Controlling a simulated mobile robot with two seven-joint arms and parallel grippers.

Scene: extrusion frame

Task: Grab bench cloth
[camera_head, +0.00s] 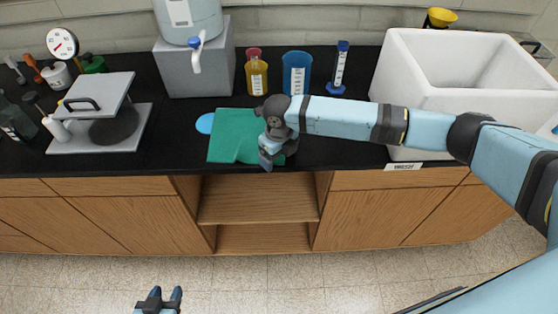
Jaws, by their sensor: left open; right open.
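The bench cloth (230,133) is a flat green sheet on the black worktop, near its front edge. My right gripper (268,164) is over the right part of the cloth, pointing down toward the front edge. It is open, and my wrist hides part of the cloth's right side. I cannot tell whether the fingers touch the cloth. My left gripper (159,296) is low at the bottom of the view, over the floor and well in front of the cabinets. It is open and empty.
A light blue disc (205,123) lies at the cloth's left edge. Behind stand a grey block (195,75) with a water container, a yellow bottle (256,77), a blue beaker (296,75) and a cylinder (339,72). A white sink (420,100) is right; a lidded press-like device (95,120) left.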

